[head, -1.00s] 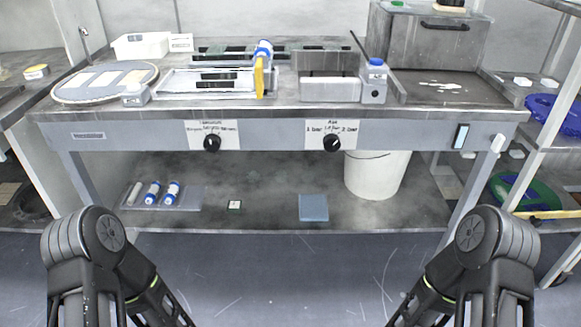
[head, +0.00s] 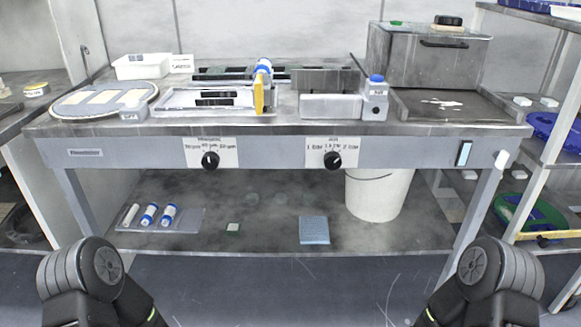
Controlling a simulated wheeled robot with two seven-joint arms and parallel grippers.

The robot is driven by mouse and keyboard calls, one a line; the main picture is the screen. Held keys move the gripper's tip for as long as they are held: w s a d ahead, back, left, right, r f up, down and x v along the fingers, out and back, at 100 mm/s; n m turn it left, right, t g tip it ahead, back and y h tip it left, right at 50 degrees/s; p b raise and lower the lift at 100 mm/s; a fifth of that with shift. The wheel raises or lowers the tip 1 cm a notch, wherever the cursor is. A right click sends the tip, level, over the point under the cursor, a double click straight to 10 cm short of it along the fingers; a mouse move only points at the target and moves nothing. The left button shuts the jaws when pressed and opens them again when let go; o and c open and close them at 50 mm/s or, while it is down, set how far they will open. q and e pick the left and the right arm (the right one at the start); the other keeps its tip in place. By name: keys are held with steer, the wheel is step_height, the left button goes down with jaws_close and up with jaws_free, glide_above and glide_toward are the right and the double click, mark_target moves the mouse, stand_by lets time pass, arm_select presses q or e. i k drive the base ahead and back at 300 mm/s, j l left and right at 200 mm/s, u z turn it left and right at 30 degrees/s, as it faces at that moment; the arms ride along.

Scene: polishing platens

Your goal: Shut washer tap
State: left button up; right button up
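I cannot tell for certain which part is the washer tap. A small grey block with a blue cap (head: 376,98) stands on the bench right of centre, with a thin dark rod (head: 357,62) slanting up behind it. A thin dark upright piece (head: 85,62) stands at the far left. Two black dials, a left one (head: 210,160) and a right one (head: 333,160), sit on white labels on the bench's front panel; the lettering is too small to read surely. Only parts of my two arms show at the lower corners. Both grippers are out of view.
The bench (head: 280,127) spans the view. On it are a round plate (head: 60,103), a white bin (head: 142,66) and a grey box (head: 425,62). Racks flank the right side. Floor in front is clear.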

mark_target(501, 157)
steer(key=z, duration=1.25)
